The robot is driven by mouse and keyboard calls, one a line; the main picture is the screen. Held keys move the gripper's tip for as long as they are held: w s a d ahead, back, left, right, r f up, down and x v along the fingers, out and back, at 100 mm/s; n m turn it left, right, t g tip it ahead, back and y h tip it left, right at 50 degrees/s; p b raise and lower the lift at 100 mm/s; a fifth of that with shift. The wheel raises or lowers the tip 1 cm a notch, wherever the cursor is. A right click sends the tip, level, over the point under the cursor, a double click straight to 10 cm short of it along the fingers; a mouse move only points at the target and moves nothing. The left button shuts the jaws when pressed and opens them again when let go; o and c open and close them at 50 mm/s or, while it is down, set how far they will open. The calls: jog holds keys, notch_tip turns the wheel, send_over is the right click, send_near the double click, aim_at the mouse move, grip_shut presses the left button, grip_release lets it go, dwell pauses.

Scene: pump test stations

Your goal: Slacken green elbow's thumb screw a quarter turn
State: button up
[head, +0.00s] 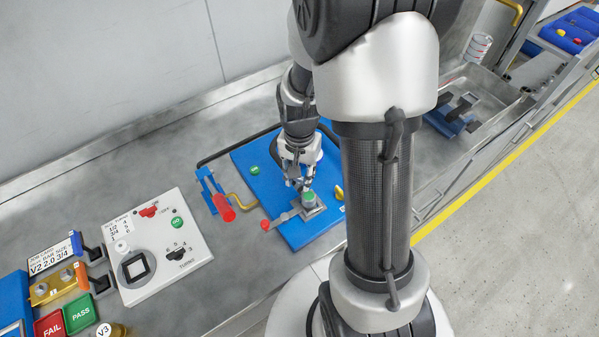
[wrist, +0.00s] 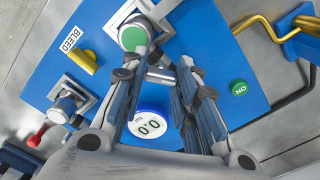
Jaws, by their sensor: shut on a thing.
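The green elbow shows in the wrist view as a grey fitting with a green round cap (wrist: 132,38), at the top middle of the blue board. In the head view its green cap (head: 309,196) is just below my gripper (head: 300,183). In the wrist view my gripper (wrist: 157,72) has its fingertips right beside the elbow, on either side of a small grey part, seemingly the thumb screw (wrist: 158,75). The jaws are closed on it. The fingers hide much of the screw, so its turn angle cannot be read.
A round gauge (wrist: 150,124) reading 0.0 lies below the fingers. A yellow BLEED handle (wrist: 83,62), a red-tipped lever (head: 266,225), a green ON button (wrist: 239,88) and a bent yellow crank (head: 241,203) are around. A white control panel (head: 150,245) stands left.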

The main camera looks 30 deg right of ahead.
jog(key=n, duration=0.4)
jog(key=shift+n+p, duration=0.3)
jog(key=shift+p, duration=0.05)
jog(key=n, duration=0.4)
jog(key=shift+p, duration=0.3)
jog(key=o, duration=1.1)
jog(key=shift+c, duration=0.2)
notch_tip(320, 180, up, 12)
dwell(0.3)
